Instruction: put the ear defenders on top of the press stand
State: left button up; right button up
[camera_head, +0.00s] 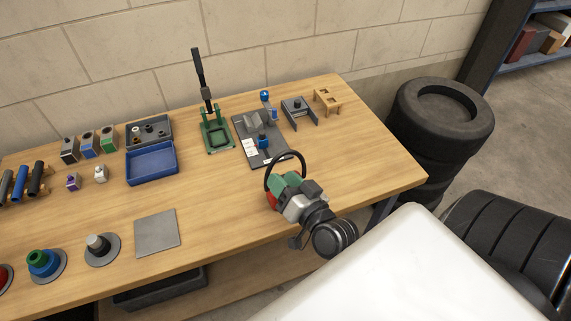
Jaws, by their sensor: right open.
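The ear defenders, with a black looped headband (286,155), are near the front right of the wooden table. Red and green parts show below the band. My right gripper (289,194) is over their lower part, with its wrist toward the front. It is open; its fingertips are hard to make out, and I cannot tell whether they touch the ear defenders. What looks like the press stand is a green frame (216,133) with a tall black lever, standing upright at the back of the table, left of and beyond the gripper. My left gripper is out of view.
A grey board with blue-knobbed parts (248,126), a grey bracket (299,111) and a small wooden stand (328,99) are right of the press. A flat grey plate (157,232) lies in front. Tyres (445,117) are stacked beyond the right edge.

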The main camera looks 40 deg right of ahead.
aim_at(272, 167)
jog(key=w+p, duration=0.1)
jog(key=w, duration=0.2)
jog(key=w+p, duration=0.1)
jog(key=w, duration=0.2)
jog(key=shift+w+r, duration=0.2)
jog(key=shift+w, duration=0.15)
jog(key=shift+w+f, duration=0.1)
jog(key=shift+w, duration=0.2)
jog(key=shift+s+a, duration=0.1)
jog(key=shift+c, duration=0.3)
grip_shut()
